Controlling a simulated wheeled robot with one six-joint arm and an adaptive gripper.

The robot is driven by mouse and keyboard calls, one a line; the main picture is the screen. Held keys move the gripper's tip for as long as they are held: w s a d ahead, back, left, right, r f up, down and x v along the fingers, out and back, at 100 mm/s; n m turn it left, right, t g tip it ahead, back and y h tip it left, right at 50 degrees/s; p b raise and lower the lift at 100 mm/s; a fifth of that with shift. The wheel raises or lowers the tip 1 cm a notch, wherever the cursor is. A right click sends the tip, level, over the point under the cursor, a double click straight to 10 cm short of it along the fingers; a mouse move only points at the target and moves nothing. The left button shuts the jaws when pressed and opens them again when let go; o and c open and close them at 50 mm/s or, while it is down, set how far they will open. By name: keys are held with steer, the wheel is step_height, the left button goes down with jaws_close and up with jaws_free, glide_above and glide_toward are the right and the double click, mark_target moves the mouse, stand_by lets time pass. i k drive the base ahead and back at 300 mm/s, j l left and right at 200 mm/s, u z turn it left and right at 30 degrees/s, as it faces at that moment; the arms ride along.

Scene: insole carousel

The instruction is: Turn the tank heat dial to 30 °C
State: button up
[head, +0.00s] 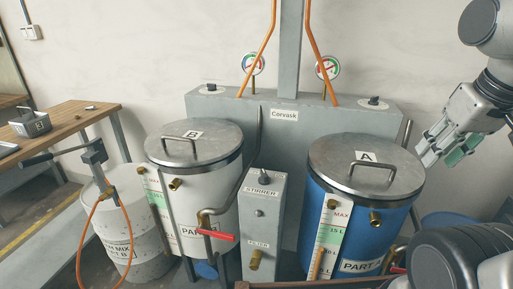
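No dial in the head view carries a readable temperature scale. Two small black knobs sit on top of the grey Corvask cabinet, a left knob (211,87) and a right knob (374,100). Another dark knob (264,177) is on top of the grey stirrer box (263,220). I cannot tell which of these is the tank heat dial, nor any setting. My gripper (441,150) hangs at the upper right, pointing down and left. It is apart from the knobs, right of the right knob and beside tank A. Its fingers look spread and empty.
Lidded tank B (194,145) and blue tank A (366,165) stand before the cabinet (284,103). Two round gauges (253,64) and orange pipes rise behind. A white drum (125,235) with a pump and a wooden bench (90,118) are left.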

mark_target(212, 87)
steer(key=i+j, duration=0.1)
steer(key=j, duration=0.45)
steer(key=i+j, duration=0.1)
steer(key=j, duration=0.45)
steer(key=i+j, duration=0.1)
steer(key=j, duration=0.5)
steer(key=i+j, duration=0.1)
steer(key=j, duration=0.45)
steer(key=i+j, duration=0.15)
steer(key=j, duration=0.4)
steer(key=i+j, duration=0.1)
steer(key=j, duration=0.45)
